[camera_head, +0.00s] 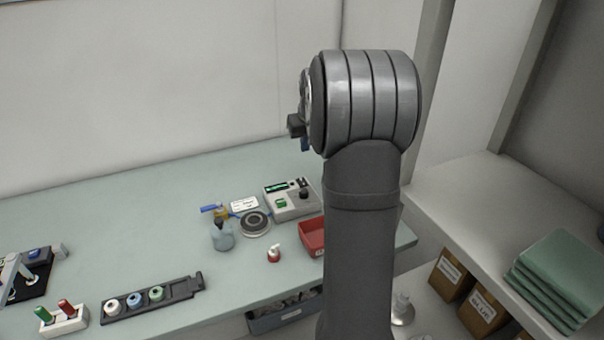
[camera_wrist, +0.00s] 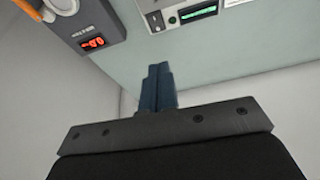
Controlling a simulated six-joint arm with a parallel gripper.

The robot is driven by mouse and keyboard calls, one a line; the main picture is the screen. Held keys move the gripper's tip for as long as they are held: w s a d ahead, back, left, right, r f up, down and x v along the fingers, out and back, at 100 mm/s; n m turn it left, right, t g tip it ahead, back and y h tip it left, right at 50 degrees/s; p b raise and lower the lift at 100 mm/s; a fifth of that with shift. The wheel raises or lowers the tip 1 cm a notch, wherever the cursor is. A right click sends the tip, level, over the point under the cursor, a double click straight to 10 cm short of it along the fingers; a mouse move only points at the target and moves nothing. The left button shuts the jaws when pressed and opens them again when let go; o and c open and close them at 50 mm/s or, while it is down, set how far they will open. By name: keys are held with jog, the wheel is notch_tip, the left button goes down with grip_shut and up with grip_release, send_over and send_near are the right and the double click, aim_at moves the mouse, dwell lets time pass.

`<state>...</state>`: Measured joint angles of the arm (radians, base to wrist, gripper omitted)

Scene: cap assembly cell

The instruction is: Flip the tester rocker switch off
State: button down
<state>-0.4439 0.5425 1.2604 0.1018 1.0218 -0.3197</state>
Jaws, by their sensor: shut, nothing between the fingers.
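The tester (camera_head: 291,200) is a light grey box with a lit green display, a dark knob and a green button, at the back of the bench. A small dark part (camera_head: 302,182) right of the display may be the rocker switch; its position is too small to read. In the wrist view the tester (camera_wrist: 180,15) shows only in part at the top edge, with a black part (camera_wrist: 155,20) beside the green display. My gripper (camera_wrist: 158,72) is shut and empty, its blue fingers apart from the tester. In the head view only a blue bit (camera_head: 305,144) of it shows.
A grey box with a red display (camera_wrist: 92,42) is at upper left in the wrist view. Around the tester are a red bin (camera_head: 312,238), a round dark-topped item (camera_head: 255,224), a bottle (camera_head: 222,238) and a red-and-white item (camera_head: 274,254). A capped rack (camera_head: 180,289) lies at front left.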

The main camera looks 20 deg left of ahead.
aim_at(301, 179)
jog(key=shift+w+d+n, duration=0.1)
jog(key=shift+w+n, duration=0.15)
jog(key=shift+n, duration=0.15)
jog(key=shift+f, duration=0.1)
jog(key=x, duration=1.2)
jog(key=shift+s+f, duration=0.15)
jog(key=shift+f, duration=0.75)
jog(key=shift+f, duration=0.2)
